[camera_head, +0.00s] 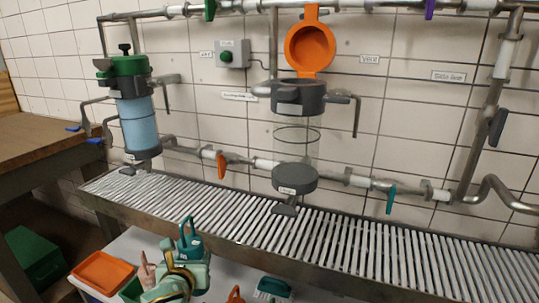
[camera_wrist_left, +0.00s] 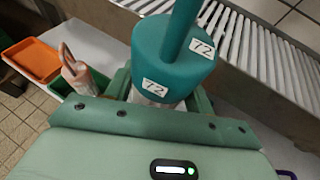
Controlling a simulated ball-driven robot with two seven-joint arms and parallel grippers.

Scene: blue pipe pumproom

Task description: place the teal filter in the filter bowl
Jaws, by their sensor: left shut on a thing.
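The teal filter (camera_head: 190,246) has a loop handle on top and is in my left gripper (camera_head: 186,257). In the left wrist view the teal filter (camera_wrist_left: 172,55) shows white "72" labels and sits between the fingers of the left gripper (camera_wrist_left: 160,98), which is shut on it. It is upright, above the low table and in front of the slatted bench. The clear filter bowl (camera_head: 297,150) stands on the pipe line behind, at centre. Its orange lid (camera_head: 310,47) is swung up and open, and the bowl looks empty. My right gripper is not in view.
A closed housing with a green lid and blue filter (camera_head: 138,122) stands left. The slatted bench (camera_head: 330,240) lies between me and the pipes. An orange tray (camera_head: 102,272) and a tan handled thing (camera_head: 147,272) are on the low table. Valve levers (camera_head: 221,166) stick out.

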